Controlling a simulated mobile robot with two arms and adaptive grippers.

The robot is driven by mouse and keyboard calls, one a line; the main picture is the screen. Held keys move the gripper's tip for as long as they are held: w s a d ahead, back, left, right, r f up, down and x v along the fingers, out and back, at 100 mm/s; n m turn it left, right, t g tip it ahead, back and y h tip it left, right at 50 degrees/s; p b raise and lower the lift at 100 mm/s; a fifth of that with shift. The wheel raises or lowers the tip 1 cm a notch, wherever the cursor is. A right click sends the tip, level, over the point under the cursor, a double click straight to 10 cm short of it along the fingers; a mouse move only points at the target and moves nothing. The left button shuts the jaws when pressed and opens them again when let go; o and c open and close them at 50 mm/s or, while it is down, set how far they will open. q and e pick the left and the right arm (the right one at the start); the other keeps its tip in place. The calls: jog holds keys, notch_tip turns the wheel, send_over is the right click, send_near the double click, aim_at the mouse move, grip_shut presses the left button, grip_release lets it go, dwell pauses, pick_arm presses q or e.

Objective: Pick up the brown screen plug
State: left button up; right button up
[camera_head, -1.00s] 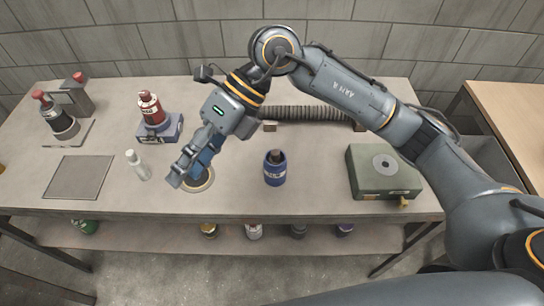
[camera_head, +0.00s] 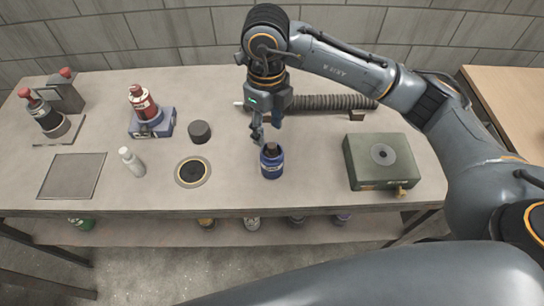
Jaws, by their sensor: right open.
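A dark brown piece (camera_head: 272,148), which looks like the screen plug, sticks up out of a blue labelled cup (camera_head: 271,167) on the table. It stands upright; its lower part is hidden in the cup. My right gripper (camera_head: 263,134) is open, pointing down just above and behind the cup, its fingertips close to the brown piece. I cannot tell if they touch it. Behind the gripper lies the ribbed grey mesh tube (camera_head: 335,102) along the back of the table. My left gripper is not in view.
A dark cylinder (camera_head: 200,132) and a round dark-centred disc (camera_head: 193,172) lie left of the cup. A white bottle (camera_head: 132,163), a red bottle (camera_head: 142,102) on a blue block and a square plate (camera_head: 72,176) are farther left. A green box (camera_head: 379,162) is at right.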

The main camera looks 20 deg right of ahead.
aim_at(271, 145)
jog(key=f, duration=0.1)
jog(key=f+p, duration=0.1)
jog(key=f, duration=0.2)
jog(key=shift+s+d+f+p, duration=0.1)
jog(key=shift+d+f+p, duration=0.25)
jog(key=shift+d, duration=0.05)
jog(key=shift+f, duration=0.45)
jog(key=shift+c, duration=0.2)
grip_shut()
